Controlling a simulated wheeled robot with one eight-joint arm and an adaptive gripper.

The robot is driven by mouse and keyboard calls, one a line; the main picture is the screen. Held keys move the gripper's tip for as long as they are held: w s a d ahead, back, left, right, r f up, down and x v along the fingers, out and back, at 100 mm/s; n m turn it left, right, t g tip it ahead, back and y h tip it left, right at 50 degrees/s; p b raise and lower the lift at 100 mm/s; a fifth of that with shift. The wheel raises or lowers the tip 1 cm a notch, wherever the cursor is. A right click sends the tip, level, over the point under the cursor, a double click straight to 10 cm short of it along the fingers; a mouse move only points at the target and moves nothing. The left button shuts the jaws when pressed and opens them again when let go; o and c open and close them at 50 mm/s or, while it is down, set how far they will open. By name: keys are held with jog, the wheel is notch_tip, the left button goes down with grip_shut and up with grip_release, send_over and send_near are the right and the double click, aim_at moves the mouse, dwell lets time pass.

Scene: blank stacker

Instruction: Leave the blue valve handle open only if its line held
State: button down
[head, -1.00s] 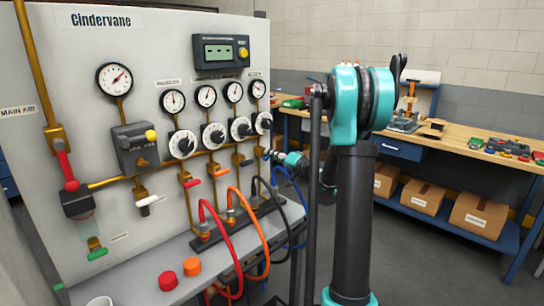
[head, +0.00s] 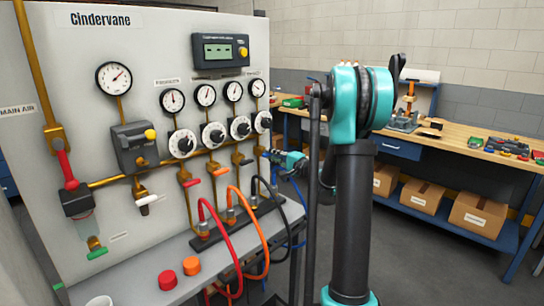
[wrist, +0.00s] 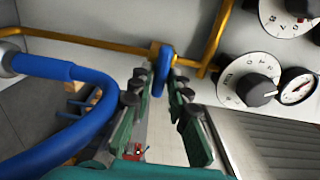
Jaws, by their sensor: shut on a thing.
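The blue valve handle (wrist: 166,64) stands between my fingertips in the wrist view, below a brass pipe. My gripper (wrist: 161,86) is shut on it. In the head view my gripper (head: 272,156) is at the panel's right edge, and I cannot make out the handle clearly there. The blue hose (wrist: 95,110) curves across the left of the wrist view. Above the blue line a small gauge (head: 257,88) and a black knob (head: 266,123) show in the head view. The display (head: 219,51) is lit with small marks I cannot read.
Other handles on the panel are red (head: 191,182), orange (head: 221,171), black (head: 246,161), white (head: 148,200) and green (head: 97,253). Red (head: 167,280) and orange (head: 192,265) buttons sit on the ledge. A workbench (head: 460,145) stands at the right.

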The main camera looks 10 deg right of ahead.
dwell(0.4)
jog(key=c, duration=1.6)
grip_release()
jog(key=shift+o, duration=0.2)
jog(key=v, duration=1.2)
